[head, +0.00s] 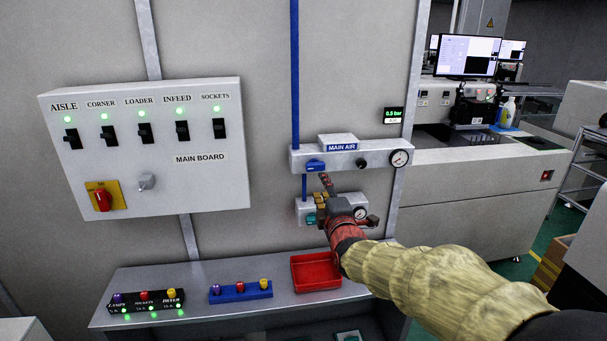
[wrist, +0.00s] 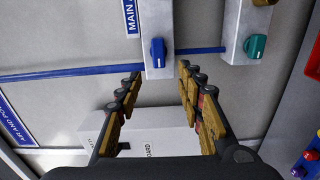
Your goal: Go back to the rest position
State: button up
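My gripper (head: 324,190) is in front of the air panels on the wall, at the end of my arm with its yellow sleeve. In the wrist view my gripper (wrist: 160,76) is open, with a finger on each side and nothing held between them. The blue knob (wrist: 158,52) of the MAIN AIR panel appears ahead between the fingertips, apart from them as far as I can tell. The same blue knob (head: 316,165) is in the head view just above my gripper. My gripper and wrist partly hide the lower air unit (head: 304,206).
The MAIN BOARD box (head: 205,185) with several switches and green lights is at left. Below, a shelf (head: 250,308) bears a black fuse block (head: 146,308), a blue fuse holder (head: 241,292) and an empty red tray (head: 316,283). A display (head: 393,114) reads 0.5 bar.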

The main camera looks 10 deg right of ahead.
jog(key=s+f+m+g, duration=0.8)
jog(key=s+f+m, duration=0.15)
jog(key=f, duration=0.65)
jog(key=s+r+m+g, duration=0.2)
jog(key=s+m, duration=0.2)
jog(key=s, duration=1.2)
jog(key=s+r+m+g, duration=0.2)
jog(key=s+m, duration=0.2)
jog(key=s, duration=1.2)
jog(key=shift+s+d+r, duration=0.25)
jog(key=shift+d+r, duration=0.05)
jog(key=shift+r, duration=0.1)
jog(key=shift+c, duration=0.5)
